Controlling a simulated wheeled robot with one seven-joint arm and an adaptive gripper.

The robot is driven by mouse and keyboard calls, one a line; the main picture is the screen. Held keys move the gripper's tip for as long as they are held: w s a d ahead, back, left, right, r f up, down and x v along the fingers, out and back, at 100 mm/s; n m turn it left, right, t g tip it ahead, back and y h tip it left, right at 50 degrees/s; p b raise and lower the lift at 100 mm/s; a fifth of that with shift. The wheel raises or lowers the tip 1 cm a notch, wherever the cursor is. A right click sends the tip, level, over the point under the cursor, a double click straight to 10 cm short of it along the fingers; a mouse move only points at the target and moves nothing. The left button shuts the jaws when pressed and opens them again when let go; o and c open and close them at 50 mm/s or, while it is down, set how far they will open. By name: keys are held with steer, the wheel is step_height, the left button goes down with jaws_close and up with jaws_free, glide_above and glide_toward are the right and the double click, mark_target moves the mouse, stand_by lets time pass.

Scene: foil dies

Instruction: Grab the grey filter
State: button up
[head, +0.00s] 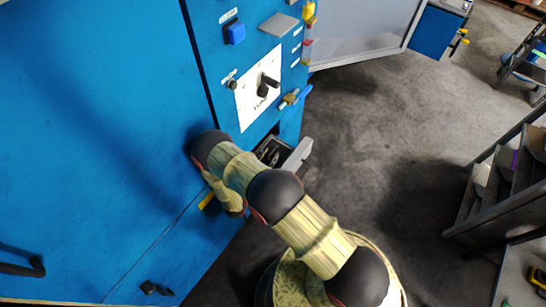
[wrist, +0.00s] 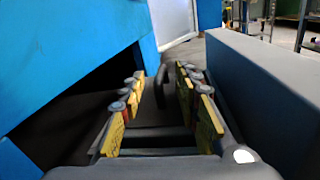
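I cannot surely tell which part is the grey filter. An open compartment or drawer with a grey front (head: 298,154) juts from the blue machine (head: 110,120), just beyond my arm in the head view. In the wrist view a large grey block (wrist: 265,85) stands close along the right of my gripper (wrist: 162,80). My gripper is open, with yellow-sided fingers spread apart. A dark curved handle-like piece (wrist: 161,82) shows between the fingertips, with a clear gap on each side. In the head view my gripper is not clearly visible.
The blue machine fills the left, with a dark opening (wrist: 85,95) left of my gripper in the wrist view. Its control panel has a dial (head: 263,88) and a blue knob (head: 235,32). Grey shelving (head: 505,185) stands at right. The floor (head: 380,130) between is clear.

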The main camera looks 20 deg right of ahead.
steer(key=shift+w+d, duration=0.25)
steer(key=shift+c, duration=0.6)
jaws_close()
